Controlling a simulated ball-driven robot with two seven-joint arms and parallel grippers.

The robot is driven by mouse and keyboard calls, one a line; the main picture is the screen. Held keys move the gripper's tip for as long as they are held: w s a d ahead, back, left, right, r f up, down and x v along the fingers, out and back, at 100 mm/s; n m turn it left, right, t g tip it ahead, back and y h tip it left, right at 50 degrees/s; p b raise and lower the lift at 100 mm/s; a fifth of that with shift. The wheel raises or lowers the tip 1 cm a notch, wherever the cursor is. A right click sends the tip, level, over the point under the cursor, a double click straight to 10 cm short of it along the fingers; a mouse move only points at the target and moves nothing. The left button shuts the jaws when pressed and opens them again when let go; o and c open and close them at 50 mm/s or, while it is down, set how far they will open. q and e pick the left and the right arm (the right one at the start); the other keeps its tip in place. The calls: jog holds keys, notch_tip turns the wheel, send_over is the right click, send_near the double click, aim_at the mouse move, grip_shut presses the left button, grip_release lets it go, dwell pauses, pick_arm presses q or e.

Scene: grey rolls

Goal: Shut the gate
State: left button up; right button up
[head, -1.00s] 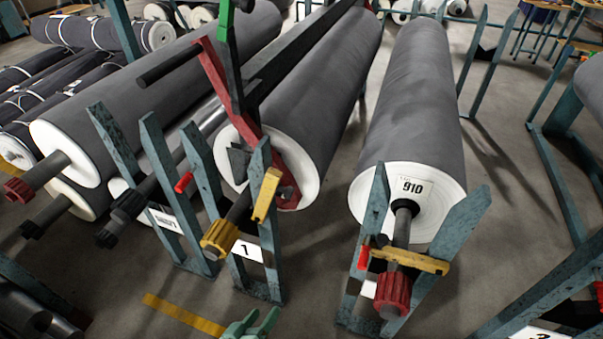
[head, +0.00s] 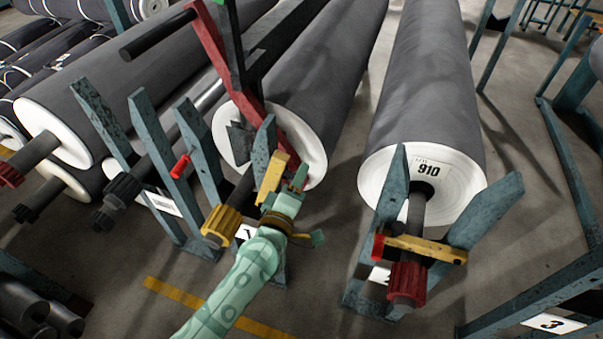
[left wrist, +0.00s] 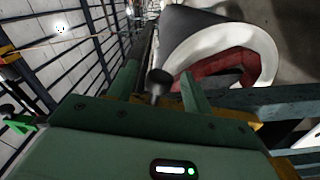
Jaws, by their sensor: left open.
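The yellow gate (head: 270,178) of the stand marked 1 is swung up and stands steeply tilted beside the stand's right post (head: 263,148). A gate (head: 425,248) on the stand marked 2 lies across its posts, over a roll's shaft. My left gripper (head: 308,207) is open at the raised gate, its fingers to the right of the gate's lower part. In the left wrist view, a dark knob on a stem (left wrist: 158,80) shows between the open fingers (left wrist: 157,78), with yellow behind it. I cannot tell whether they touch. My right gripper is not in view.
A red hooked arm (head: 215,45) reaches down to the white end of the grey roll (head: 318,150) behind stand 1. A yellow shaft collar (head: 219,225) sticks out low in front. Another roll (head: 425,90) rests on stand 2. Floor is free between the stands.

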aim_at(278, 159)
pick_arm(q)
jog(key=shift+x, duration=0.85)
jog(key=shift+w+d+b, duration=0.2)
jog(key=shift+w+b, duration=0.1)
jog(key=shift+w, duration=0.3)
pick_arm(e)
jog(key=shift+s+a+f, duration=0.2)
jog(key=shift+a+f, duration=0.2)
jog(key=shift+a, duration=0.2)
